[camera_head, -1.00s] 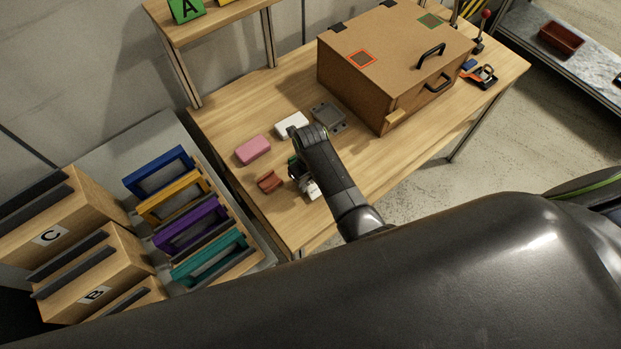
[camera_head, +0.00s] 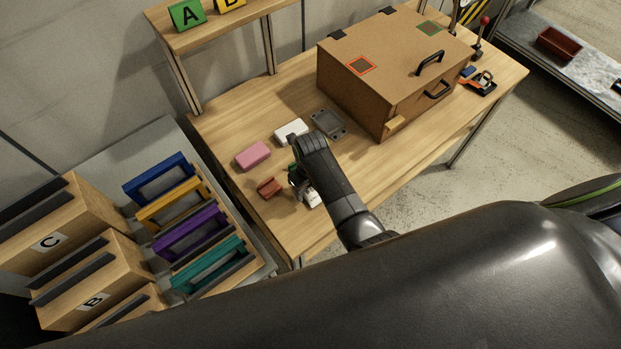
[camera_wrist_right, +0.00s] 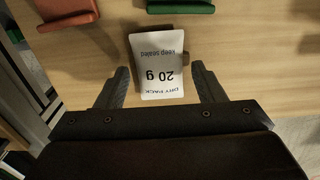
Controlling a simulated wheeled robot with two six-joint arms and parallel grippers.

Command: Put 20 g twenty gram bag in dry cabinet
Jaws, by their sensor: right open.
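The 20 g bag (camera_wrist_right: 157,68) is a white packet with printed text, lying on the wooden table. In the right wrist view it lies just beyond and between the two fingertips of my right gripper (camera_wrist_right: 160,85), which is open with nothing held. In the head view the bag shows only as a small white patch (camera_head: 312,198) beside my right gripper (camera_head: 300,190), partly hidden by my right arm. A large brown box-like cabinet (camera_head: 362,95) with black handles stands on the table, its top and front closed. I cannot tell whether it is the dry cabinet. My left gripper is out of view.
Near the bag are a red-brown block (camera_head: 269,187) and a green piece (camera_wrist_right: 180,7). A pink block (camera_head: 253,155), a white block (camera_head: 291,131) and a grey plate (camera_head: 328,124) lie farther back. Coloured frames (camera_head: 160,178) stand left of the table. Bare tabletop lies right of my arm.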

